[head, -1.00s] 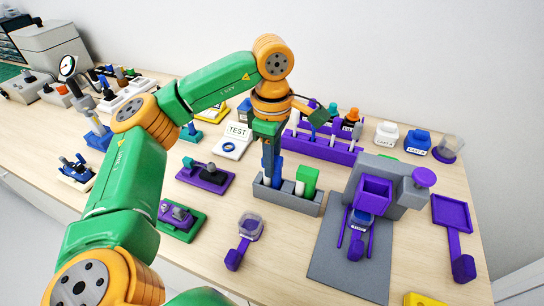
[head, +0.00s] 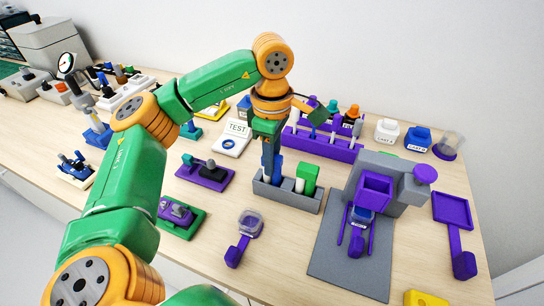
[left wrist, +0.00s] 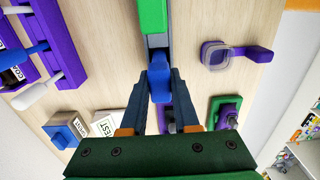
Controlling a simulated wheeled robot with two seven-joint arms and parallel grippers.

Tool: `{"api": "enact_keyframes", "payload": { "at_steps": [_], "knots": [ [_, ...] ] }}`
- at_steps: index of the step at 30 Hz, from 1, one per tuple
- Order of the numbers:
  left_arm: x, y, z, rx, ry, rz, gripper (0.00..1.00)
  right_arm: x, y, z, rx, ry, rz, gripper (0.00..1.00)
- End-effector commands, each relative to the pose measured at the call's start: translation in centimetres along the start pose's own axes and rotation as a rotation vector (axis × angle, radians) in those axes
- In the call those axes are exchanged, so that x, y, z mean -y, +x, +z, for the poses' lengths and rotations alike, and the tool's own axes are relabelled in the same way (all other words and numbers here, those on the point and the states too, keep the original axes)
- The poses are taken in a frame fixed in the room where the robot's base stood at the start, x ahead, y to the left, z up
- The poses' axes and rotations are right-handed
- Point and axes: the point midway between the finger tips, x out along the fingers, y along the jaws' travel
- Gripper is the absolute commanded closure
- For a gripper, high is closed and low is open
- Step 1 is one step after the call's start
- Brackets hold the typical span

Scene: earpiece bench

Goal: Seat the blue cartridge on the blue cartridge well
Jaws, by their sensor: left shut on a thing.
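A blue piece (left wrist: 160,80), which looks like the blue cartridge, is between the fingertips of my left gripper (left wrist: 160,72) in the left wrist view. The left gripper (head: 271,172) is shut on it and points down at the grey tray (head: 287,196) in the head view. In that view the blue piece (head: 277,168) is mostly hidden by the fingers. It appears at or just above the tray's left part; I cannot tell whether it touches. A white piece (head: 299,186) and a green block (head: 307,176) stand in the tray. I cannot identify the blue cartridge well. My right gripper is not in view.
A purple rack (head: 325,148) stands behind the tray. A grey-purple press (head: 388,190) on a grey mat (head: 335,262) is to the right. A purple-handled clear cup (head: 249,226) lies in front. Bare table separates the cup from the tray.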

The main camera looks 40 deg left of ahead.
Motion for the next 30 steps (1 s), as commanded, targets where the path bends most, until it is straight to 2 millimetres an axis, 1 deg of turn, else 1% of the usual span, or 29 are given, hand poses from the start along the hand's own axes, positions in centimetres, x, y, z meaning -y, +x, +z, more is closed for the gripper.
{"api": "enact_keyframes", "payload": {
  "at_steps": [23, 24, 27, 30],
  "knots": [
    [0.05, 0.38, 0.0, -0.001, 0.001, -0.003, 1.0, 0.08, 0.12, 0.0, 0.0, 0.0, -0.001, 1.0],
    [0.05, 0.39, 0.0, -0.001, 0.001, -0.003, 0.6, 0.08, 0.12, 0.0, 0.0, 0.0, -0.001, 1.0],
    [0.04, 0.37, 0.0, -0.001, 0.001, -0.002, 0.36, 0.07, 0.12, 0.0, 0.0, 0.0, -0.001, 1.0],
    [0.03, 0.34, 0.0, 0.0, 0.0, -0.002, 0.36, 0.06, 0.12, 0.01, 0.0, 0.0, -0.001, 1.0]
  ]
}}
